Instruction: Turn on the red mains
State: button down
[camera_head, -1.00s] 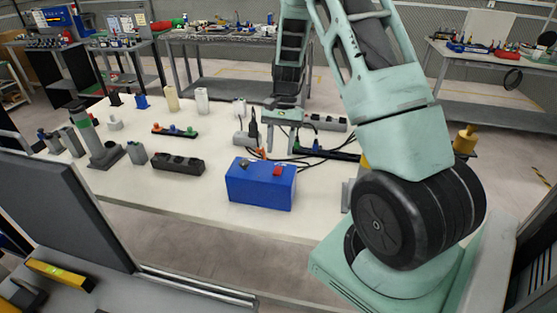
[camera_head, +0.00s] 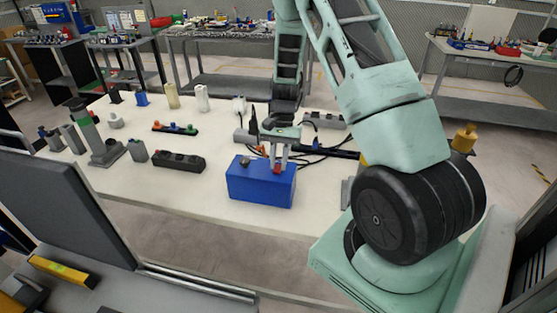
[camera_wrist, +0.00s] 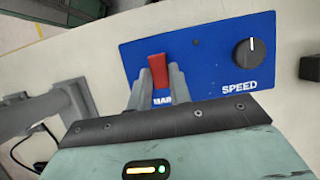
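The red mains switch (camera_wrist: 157,70) stands up from the blue box (camera_head: 248,185). In the wrist view it shows between my two finger ends, above a partly hidden white label beginning "MA". My gripper (camera_head: 278,160) is over the right part of the box, pointing down. In the wrist view my gripper (camera_wrist: 157,88) has its fingers apart, one on each side of the switch. I cannot tell whether they touch it. The switch also shows in the head view (camera_head: 277,170), just below the fingers.
A black knob (camera_wrist: 250,51) marked SPEED is on the same box face. A black socket block (camera_head: 180,161) lies left of the box on the white table (camera_head: 190,195). Black cables (camera_head: 316,151) and a grey fixture lie behind it. The table in front is clear.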

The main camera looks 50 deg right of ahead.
aim_at(279, 166)
jog(key=shift+s+a+t+h+b, duration=0.1)
jog(key=shift+a+t+h+b, duration=0.15)
jog(key=shift+h, duration=0.3)
jog(key=shift+s+a+t+h+b, duration=0.1)
jog(key=shift+t+h+b, duration=0.1)
jog(key=shift+t+h, duration=0.25)
jog(key=shift+r+t+h, duration=0.15)
jog(key=shift+t+h, duration=0.15)
jog(key=shift+h, duration=0.4)
jog(key=c, duration=1.3)
grip_release()
jog(key=r, duration=1.1)
jog(key=d+r+b, duration=0.1)
jog(key=r, duration=0.5)
jog(key=shift+w+r, duration=0.2)
jog(key=shift+w, duration=0.05)
